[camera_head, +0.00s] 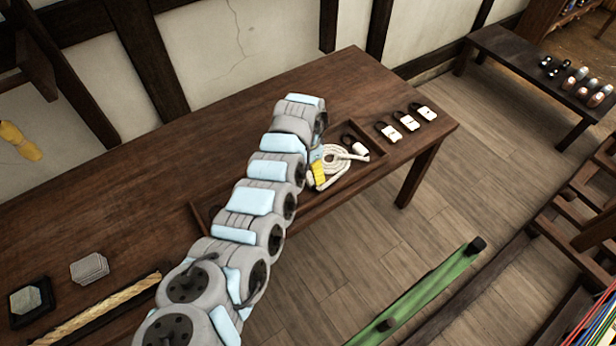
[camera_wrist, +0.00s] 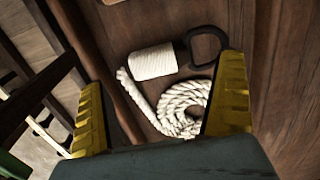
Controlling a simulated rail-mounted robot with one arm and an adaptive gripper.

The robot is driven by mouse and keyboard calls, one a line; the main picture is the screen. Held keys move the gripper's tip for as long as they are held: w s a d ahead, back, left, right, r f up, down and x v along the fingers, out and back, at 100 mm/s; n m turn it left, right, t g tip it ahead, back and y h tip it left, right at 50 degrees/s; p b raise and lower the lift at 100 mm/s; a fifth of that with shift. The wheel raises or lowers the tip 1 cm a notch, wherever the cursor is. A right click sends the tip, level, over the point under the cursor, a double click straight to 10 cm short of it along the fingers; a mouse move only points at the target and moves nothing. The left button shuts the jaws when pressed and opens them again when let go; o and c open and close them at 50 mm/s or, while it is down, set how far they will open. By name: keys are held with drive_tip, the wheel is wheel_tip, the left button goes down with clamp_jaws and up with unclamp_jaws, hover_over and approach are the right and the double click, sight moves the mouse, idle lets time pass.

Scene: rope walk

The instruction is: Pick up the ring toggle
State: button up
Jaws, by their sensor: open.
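The ring toggle (camera_wrist: 153,62) is a white, cord-wrapped cylinder with a black ring at its right end in the wrist view. It lies inside the shallow wooden tray, and in the head view it (camera_head: 359,148) is at the tray's right part. A white coiled rope (camera_wrist: 185,107) lies just beside it, nearer my gripper. My gripper (camera_wrist: 162,103) is open, its yellow fingers wide apart with nothing clamped between them. It points down over the tray, and the toggle shows beyond the fingertips. In the head view, my arm hides most of the gripper (camera_head: 318,172).
Three similar toggles (camera_head: 407,121) stand in a row to the right of the tray (camera_head: 377,153) on the wooden table (camera_head: 290,92). The tray's raised rim runs close to the toggle.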

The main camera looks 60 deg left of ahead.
sight(309, 176)
drive_tip(key=shift+f, duration=0.1)
drive_tip(key=shift+w+f+b, duration=0.15)
drive_tip(key=shift+f+b, duration=0.15)
drive_tip(key=shift+f, duration=0.55)
drive_tip(key=shift+d+f+b, duration=0.1)
drive_tip(key=shift+f+b, duration=0.35)
drive_tip(key=shift+f, duration=1.2)
drive_tip(key=c, duration=1)
